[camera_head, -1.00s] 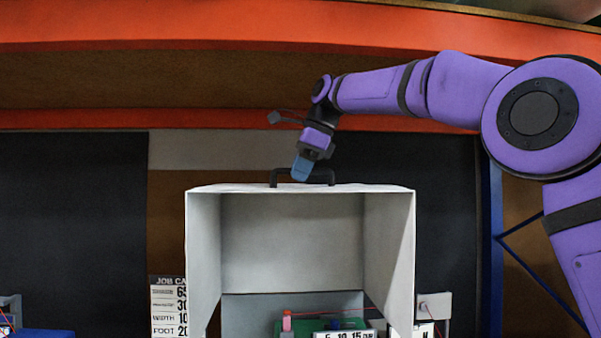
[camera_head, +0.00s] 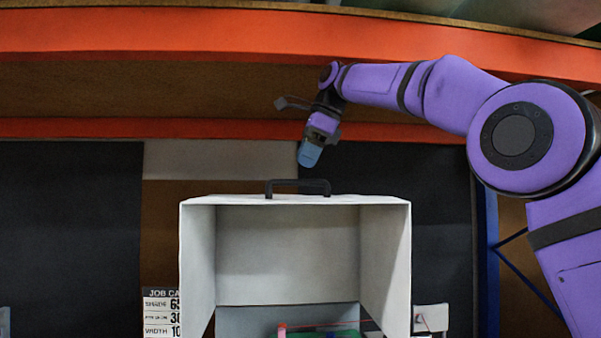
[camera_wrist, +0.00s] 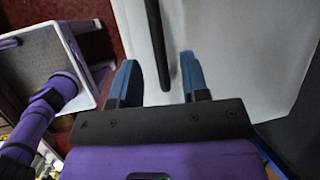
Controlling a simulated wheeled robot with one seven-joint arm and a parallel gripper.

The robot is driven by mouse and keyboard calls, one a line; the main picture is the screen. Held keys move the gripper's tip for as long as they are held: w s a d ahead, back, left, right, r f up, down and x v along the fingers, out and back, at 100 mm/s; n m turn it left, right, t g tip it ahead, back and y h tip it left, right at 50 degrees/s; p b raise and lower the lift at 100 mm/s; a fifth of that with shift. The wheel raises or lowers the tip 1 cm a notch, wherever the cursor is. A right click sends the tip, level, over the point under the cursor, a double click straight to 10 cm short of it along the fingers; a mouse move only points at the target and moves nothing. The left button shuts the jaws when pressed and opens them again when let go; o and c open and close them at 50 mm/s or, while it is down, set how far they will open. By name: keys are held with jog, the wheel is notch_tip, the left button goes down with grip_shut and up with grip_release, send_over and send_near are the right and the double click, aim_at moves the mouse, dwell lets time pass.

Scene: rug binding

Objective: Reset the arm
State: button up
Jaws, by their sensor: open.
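My gripper (camera_head: 310,154) hangs from my purple arm above the grey box-shaped cover (camera_head: 295,199). It points down, apart from the black handle (camera_head: 298,183) on the cover's top. In the wrist view my gripper (camera_wrist: 158,70) shows two blue fingers spread apart with nothing held between them. The black handle (camera_wrist: 158,40) runs beyond the fingers in that view, over the pale top of the cover (camera_wrist: 220,50).
The cover's front is open, with a pink-topped item (camera_head: 282,329) and something green inside. A job card (camera_head: 161,313) stands to its left. An orange beam (camera_head: 230,129) crosses behind my gripper. Dark panels (camera_head: 70,230) stand behind.

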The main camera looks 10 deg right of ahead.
jog(key=shift+s+d+r, duration=0.15)
jog(key=shift+d+r, duration=0.1)
jog(key=shift+r, duration=0.25)
jog(key=s+d+f+n+t+h, duration=0.1)
jog(key=s+d+f+n, duration=0.3)
jog(key=s+d, duration=0.3)
jog(key=s+d+f+n+t+h, duration=0.15)
jog(key=s+d+f+n, duration=0.3)
jog(key=s, duration=0.45)
jog(key=s+d+f+n+h, duration=0.1)
jog(key=s+d+f+n, duration=0.3)
jog(key=s+f, duration=0.5)
jog(key=s+d+f+n+h, duration=0.1)
jog(key=s+d+f+n, duration=0.4)
jog(key=s+f, duration=0.5)
notch_tip(320, 180, down, 4)
jog(key=shift+s+d, duration=0.25)
jog(key=shift+d, duration=0.15)
